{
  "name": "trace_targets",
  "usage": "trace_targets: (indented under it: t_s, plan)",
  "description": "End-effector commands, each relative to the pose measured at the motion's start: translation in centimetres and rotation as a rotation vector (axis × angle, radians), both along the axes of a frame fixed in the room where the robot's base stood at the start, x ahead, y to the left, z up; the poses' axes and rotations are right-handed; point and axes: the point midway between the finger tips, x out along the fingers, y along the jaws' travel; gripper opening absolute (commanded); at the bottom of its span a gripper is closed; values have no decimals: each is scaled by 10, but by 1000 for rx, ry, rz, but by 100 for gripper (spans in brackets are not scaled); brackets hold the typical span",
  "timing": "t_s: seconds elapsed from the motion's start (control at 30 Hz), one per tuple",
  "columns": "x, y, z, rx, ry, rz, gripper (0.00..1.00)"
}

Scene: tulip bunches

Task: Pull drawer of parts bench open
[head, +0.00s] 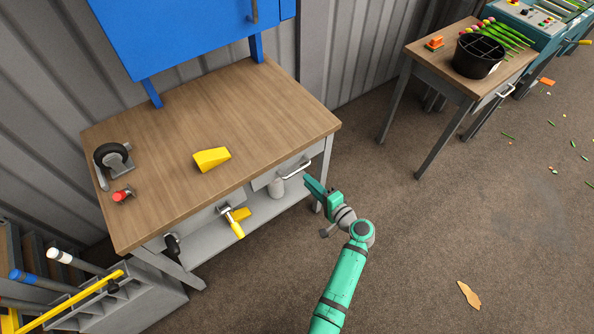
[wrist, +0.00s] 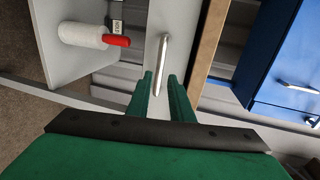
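The parts bench (head: 165,150) has a brown wooden top and a grey frame. Its drawer (head: 272,178) is in the front at the right end, looks flush with the frame, and has a pale bar handle (head: 297,171). My green gripper (head: 312,187) is just in front of the handle, at the right end of the bench. In the wrist view my gripper (wrist: 160,88) is open, and the metal handle (wrist: 162,68) runs between and beyond its two fingers. I cannot tell whether the fingers touch it.
A yellow wedge (head: 211,159), a caster (head: 112,158) and a red-tipped part (head: 121,195) are on the bench top. A blue cabinet (head: 185,30) hangs above. The floor (head: 430,240) at right is mostly free.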

Motion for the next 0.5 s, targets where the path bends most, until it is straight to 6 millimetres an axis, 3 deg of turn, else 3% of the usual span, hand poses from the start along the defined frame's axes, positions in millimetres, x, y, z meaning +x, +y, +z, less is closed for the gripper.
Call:
trace_targets:
  t_s: [0.3,0.5]
  plan:
    - [44,33,-11,-1,0,2,20]
    - [61,45,-17,-3,0,0,20]
